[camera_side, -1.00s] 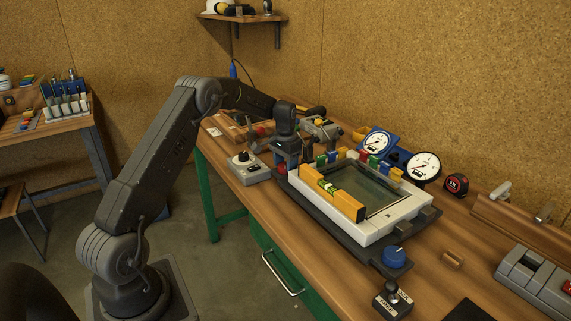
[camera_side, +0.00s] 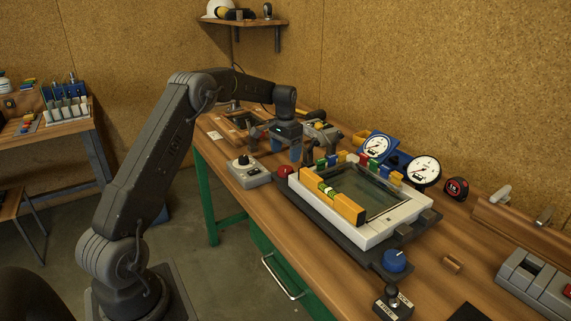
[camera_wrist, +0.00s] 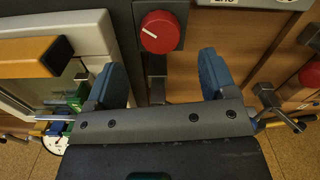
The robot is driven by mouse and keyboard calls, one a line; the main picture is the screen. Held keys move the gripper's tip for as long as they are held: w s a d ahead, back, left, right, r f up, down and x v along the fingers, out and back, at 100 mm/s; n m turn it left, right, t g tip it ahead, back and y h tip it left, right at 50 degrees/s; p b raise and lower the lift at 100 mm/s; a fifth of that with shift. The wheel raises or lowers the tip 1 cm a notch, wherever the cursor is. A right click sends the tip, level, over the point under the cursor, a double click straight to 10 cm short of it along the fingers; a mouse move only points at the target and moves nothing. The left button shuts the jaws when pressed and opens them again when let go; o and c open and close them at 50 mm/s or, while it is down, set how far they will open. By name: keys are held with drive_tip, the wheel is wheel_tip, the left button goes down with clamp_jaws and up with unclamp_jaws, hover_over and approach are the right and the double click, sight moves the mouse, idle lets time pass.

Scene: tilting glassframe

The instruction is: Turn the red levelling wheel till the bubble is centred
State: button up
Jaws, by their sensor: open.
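The red levelling wheel (camera_side: 284,171) sits at the near left end of the dark base under the white glass frame (camera_side: 377,238). In the wrist view the wheel (camera_wrist: 160,32) shows whole, with a white mark on its face. My gripper (camera_side: 289,157) hangs above and beside it. In the wrist view my gripper (camera_wrist: 162,75) has its blue fingers wide apart, with nothing between them, short of the wheel. A yellow spirit level (camera_side: 345,206) lies along the frame's near edge. Its green vial (camera_side: 325,188) is too small to tell where the bubble is.
A blue wheel (camera_side: 395,260) sits at the base's near right end. A control box with a black knob (camera_side: 247,164) stands left of the red wheel. Coloured blocks and two dial gauges (camera_side: 423,170) stand behind the frame. A lever box (camera_side: 392,302) is at the front.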

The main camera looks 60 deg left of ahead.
sight(286, 169)
wheel_tip(286, 169, up, 8)
idle(0.5)
drive_tip(key=s+d+r+t, duration=0.1)
drive_tip(key=s+d+r, duration=0.3)
drive_tip(key=d, duration=0.2)
drive_tip(key=s+d+r+m+t, duration=0.1)
drive_tip(key=s+d+r, duration=0.2)
drive_tip(key=d, duration=0.4)
drive_tip(key=s+d+r+t, duration=0.1)
drive_tip(key=s+d+r, duration=0.3)
drive_tip(key=d, duration=0.2)
drive_tip(key=s+d+f+t, duration=0.1)
drive_tip(key=s+d+f, duration=0.2)
drive_tip(key=s, duration=0.6)
drive_tip(key=s+d+f+m+t, duration=0.1)
drive_tip(key=s+d+f, duration=0.2)
drive_tip(key=s+d, duration=0.5)
drive_tip(key=shift+s+t, duration=0.3)
drive_tip(key=shift+s, duration=0.55)
